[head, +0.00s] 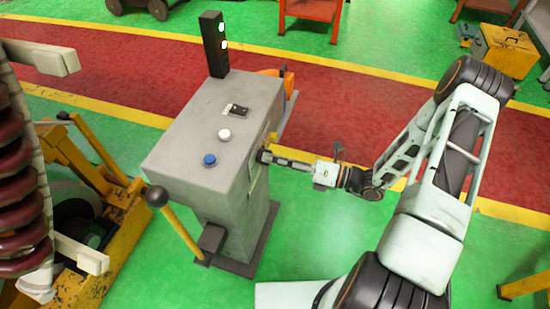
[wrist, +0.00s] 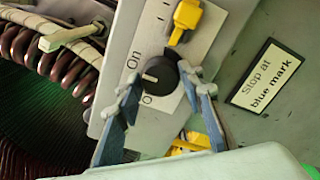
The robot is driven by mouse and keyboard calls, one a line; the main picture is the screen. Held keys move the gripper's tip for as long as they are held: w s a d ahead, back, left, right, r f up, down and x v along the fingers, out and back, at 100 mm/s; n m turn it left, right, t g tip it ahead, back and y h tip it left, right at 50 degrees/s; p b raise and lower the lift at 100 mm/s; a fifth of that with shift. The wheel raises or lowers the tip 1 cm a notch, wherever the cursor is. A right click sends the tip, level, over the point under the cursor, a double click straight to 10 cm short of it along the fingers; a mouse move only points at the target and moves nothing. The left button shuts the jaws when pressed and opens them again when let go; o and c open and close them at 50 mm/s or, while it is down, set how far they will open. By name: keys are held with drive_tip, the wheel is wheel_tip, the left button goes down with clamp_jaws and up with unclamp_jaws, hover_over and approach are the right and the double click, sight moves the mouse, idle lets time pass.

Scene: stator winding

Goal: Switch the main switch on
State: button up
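The main switch (wrist: 160,75) is a round black knob on a pale plate, seen in the wrist view. Its white pointer line faces left, between the printed "On" and the "O" mark below it. My gripper (wrist: 162,82) has one blue-grey finger at each side of the knob, and both fingertips appear to press against it. In the head view my gripper (head: 264,156) reaches the right side of the grey control cabinet (head: 190,150). The knob is hidden there.
The cabinet top carries a blue button (head: 209,160), a white button (head: 224,134) and a black signal post (head: 214,45). A yellow lever with a black ball (head: 157,196) leans at its front. In the wrist view, yellow parts (wrist: 184,20) sit above the knob, near a "Stop at blue mark" label (wrist: 263,77).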

drive_tip(key=o, duration=0.3)
drive_tip(key=shift+d, duration=0.1)
drive_tip(key=v, duration=1.1)
drive_tip(key=shift+s+d, duration=0.15)
drive_tip(key=shift+d, duration=0.25)
